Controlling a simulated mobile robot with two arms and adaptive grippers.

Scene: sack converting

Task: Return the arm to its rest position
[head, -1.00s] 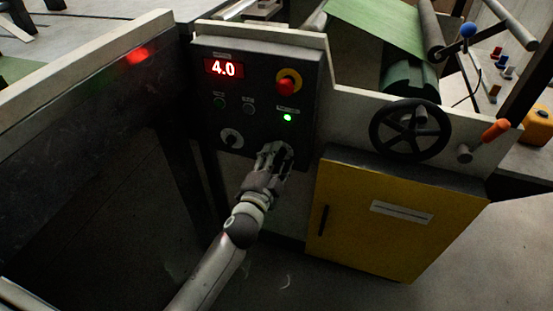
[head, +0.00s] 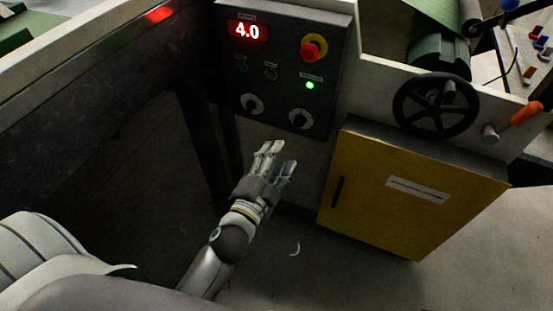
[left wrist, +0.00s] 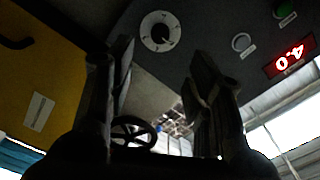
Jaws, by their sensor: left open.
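My left gripper (head: 277,160) is open and empty in the middle of the head view. It hangs in the air below the control panel (head: 284,100) and appears clear of it. The panel has a red 4.0 display (head: 248,31), a red stop button with a yellow collar (head: 313,46), a lit green lamp (head: 310,85) and two knobs along its lower edge. In the left wrist view, the two dark fingers of the gripper (left wrist: 160,90) stand apart with nothing between them. One knob (left wrist: 160,32) shows above them. My right gripper is not in view.
A yellow cabinet (head: 400,220) stands right of the gripper, under a black handwheel (head: 436,105) and an orange-handled crank (head: 522,114). A dark machine side wall (head: 100,110) rises at the left. Open floor (head: 300,275) lies below the gripper.

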